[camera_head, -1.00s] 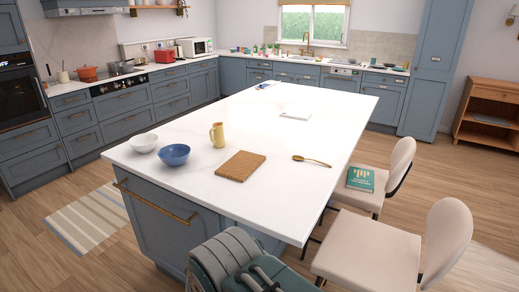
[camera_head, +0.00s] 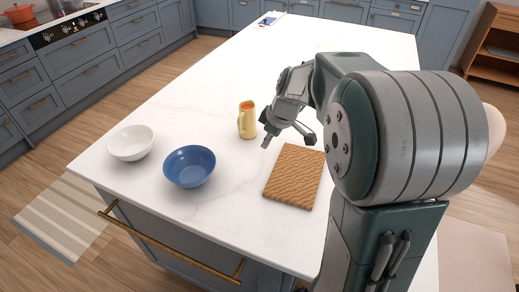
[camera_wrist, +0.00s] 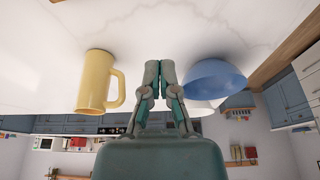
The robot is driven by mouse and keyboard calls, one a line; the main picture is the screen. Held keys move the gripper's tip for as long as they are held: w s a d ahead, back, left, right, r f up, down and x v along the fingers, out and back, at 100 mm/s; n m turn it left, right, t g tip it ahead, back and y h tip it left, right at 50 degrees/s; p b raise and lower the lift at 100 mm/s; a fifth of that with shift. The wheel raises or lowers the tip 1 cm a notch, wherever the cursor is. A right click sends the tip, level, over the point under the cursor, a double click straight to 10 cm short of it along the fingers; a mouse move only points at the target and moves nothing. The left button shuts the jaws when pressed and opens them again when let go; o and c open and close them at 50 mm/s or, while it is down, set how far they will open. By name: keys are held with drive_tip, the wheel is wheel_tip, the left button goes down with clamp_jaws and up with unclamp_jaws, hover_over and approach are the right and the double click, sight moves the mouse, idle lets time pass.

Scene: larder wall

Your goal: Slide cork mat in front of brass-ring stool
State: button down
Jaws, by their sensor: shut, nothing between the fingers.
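The cork mat (camera_head: 293,178), a brown rectangle with a wavy texture, lies flat on the white island top near its front edge. My gripper (camera_head: 267,141) is above the island, just beyond the mat's far left corner and right of the yellow jug. In the wrist view my gripper (camera_wrist: 160,66) has its two fingers close together, shut and empty. The mat does not show in the wrist view. My arm covers most of the stools at the right; part of a cream backrest (camera_head: 495,130) and a cream seat (camera_head: 472,255) show. No brass ring is visible.
The yellow jug (camera_head: 247,119) stands close to my gripper and also shows in the wrist view (camera_wrist: 96,80). A blue bowl (camera_head: 189,166) and a white bowl (camera_head: 131,143) stand left of the mat. Bare countertop lies between the blue bowl and the mat.

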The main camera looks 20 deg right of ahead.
sight(268, 169)
drive_tip(key=x, duration=0.7)
drive_tip(key=w+d+x, duration=0.1)
drive_tip(key=x, duration=0.3)
drive_tip(key=s+d, duration=0.2)
drive_tip(key=shift+s+d, duration=0.1)
drive_tip(key=shift+d, duration=0.15)
drive_tip(key=shift+s+d, duration=0.25)
drive_tip(key=shift+d, duration=0.1)
